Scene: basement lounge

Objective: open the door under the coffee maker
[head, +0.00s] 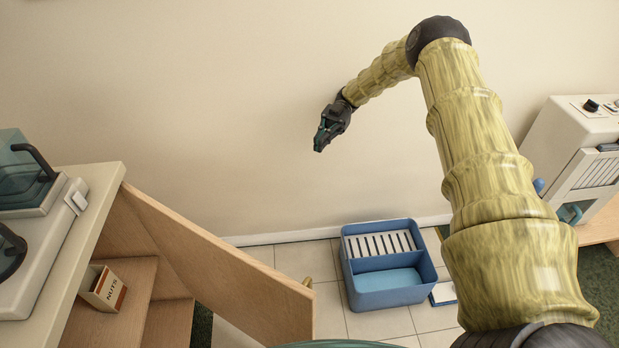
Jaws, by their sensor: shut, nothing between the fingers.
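A wooden door (225,265) under the left counter stands wide open, swung out toward the middle of the picture. A small brass-coloured knob (308,282) shows at its free edge. My gripper (319,149) is shut and empty, raised in front of the wall, well apart from the door.
A blue divided bin (385,292) stands on the tiled floor right of the door, with a small blue and white item (444,293) beside it. Another pale machine (572,150) stands on a wooden surface at the right. Bare wall lies behind my arm.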

